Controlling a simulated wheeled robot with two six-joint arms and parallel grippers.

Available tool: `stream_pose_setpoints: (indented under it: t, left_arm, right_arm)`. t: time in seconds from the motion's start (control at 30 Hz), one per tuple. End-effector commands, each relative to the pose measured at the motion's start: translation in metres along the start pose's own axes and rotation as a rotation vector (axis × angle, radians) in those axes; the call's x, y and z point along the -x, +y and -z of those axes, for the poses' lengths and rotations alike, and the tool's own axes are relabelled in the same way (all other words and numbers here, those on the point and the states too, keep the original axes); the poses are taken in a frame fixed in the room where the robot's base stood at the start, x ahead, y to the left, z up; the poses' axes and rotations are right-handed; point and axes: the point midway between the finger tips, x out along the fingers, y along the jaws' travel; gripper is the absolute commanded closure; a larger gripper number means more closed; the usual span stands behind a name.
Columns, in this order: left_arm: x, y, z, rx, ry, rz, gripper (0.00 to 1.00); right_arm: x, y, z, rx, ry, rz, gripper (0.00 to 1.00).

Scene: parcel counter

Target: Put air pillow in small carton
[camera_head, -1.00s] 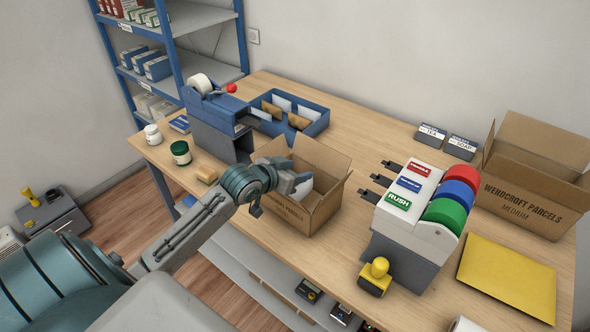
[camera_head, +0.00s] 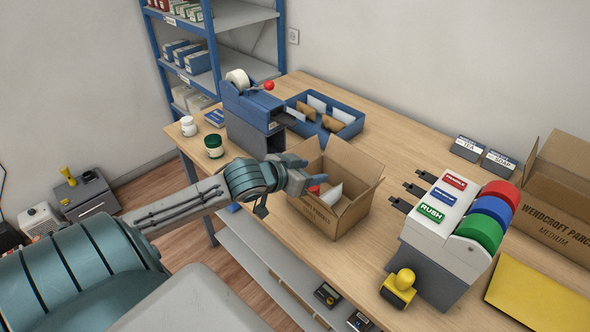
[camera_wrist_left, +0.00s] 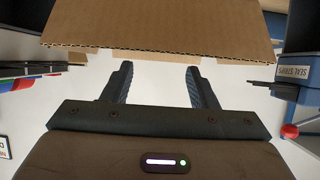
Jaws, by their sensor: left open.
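The small carton (camera_head: 352,213) stands open on the table with its flaps spread. Inside it lies a white, pillow-like piece (camera_head: 331,195) that looks like the air pillow, with a small red item (camera_head: 315,189) beside it. My left gripper (camera_head: 298,172) is open at the carton's left side, level with its upper edge, and hides part of that rim. In the left wrist view the two fingers (camera_wrist_left: 158,68) are apart with nothing between them, and a brown cardboard panel (camera_wrist_left: 160,30) lies beyond them. My right gripper is out of view.
A tape dispenser (camera_head: 250,105) and a blue divided tray (camera_head: 350,128) stand behind the carton. A label dispenser (camera_head: 440,240) and yellow stamp (camera_head: 399,288) are to the right, with a medium carton (camera_head: 545,215) beyond. Jars (camera_head: 213,146) stand at the left.

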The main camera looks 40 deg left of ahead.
Motion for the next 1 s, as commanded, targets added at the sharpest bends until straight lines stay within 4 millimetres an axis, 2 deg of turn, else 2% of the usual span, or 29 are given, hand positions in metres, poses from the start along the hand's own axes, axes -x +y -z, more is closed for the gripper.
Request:
stream_pose_setpoints:
  t: [0.23, 0.5, 1.0]
  left_arm:
    - [0.024, 0.002, 0.000, -0.007, -0.004, -0.007, 0.47]
    - [0.046, -0.001, 0.002, -0.005, -0.002, 0.003, 0.47]
    - [0.052, 0.002, 0.001, -0.001, 0.001, -0.006, 0.47]
  right_arm:
    - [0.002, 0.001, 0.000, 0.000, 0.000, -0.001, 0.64]
    - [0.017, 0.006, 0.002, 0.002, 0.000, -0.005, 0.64]
    - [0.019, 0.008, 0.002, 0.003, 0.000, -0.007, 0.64]
